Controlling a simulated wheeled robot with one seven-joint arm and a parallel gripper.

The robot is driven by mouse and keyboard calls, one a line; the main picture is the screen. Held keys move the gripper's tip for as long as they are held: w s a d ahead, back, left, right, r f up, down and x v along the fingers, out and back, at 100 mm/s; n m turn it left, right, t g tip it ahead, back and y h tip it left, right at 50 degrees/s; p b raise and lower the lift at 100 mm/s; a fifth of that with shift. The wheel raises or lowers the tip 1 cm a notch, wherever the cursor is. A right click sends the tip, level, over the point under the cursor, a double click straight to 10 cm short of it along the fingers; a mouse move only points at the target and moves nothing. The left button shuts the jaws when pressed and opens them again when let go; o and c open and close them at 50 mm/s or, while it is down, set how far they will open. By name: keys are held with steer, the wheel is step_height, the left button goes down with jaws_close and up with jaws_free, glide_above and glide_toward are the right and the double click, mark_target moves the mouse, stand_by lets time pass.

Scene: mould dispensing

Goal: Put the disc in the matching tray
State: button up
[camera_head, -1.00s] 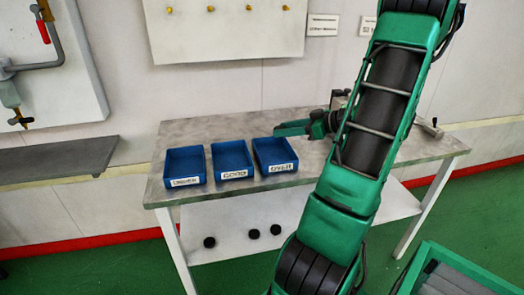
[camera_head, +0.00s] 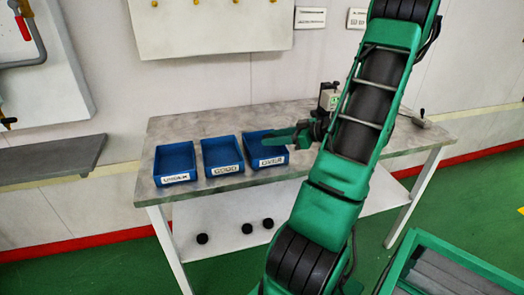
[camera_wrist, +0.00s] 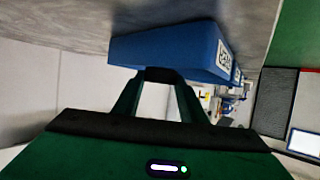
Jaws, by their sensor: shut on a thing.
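My gripper (camera_head: 268,142) reaches in from the right and, in the head view, overlaps the blue tray labelled OVER (camera_head: 283,160). In the wrist view my gripper (camera_wrist: 160,76) is shut on a small dark piece, seemingly the black disc (camera_wrist: 160,75), held between the fingertips. A blue tray wall (camera_wrist: 170,50) with a white label lies just beyond the fingertips. The tray labelled GOOD (camera_head: 227,170) stands in the middle, and the left tray (camera_head: 175,179) has a blurred label that looks like UNDER. Both look empty. The gripper's height over the tray cannot be told.
The trays stand in a row on a grey table (camera_head: 180,128). A device (camera_head: 328,97) stands behind my wrist, and a lever tool (camera_head: 416,119) lies at the right. A grey shelf (camera_head: 50,158) is at the left.

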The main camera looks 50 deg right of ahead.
steer(key=o, duration=1.1)
steer(key=shift+o, duration=0.2)
steer(key=v, duration=1)
steer(key=shift+s, duration=0.35)
steer(key=shift+s, duration=0.1)
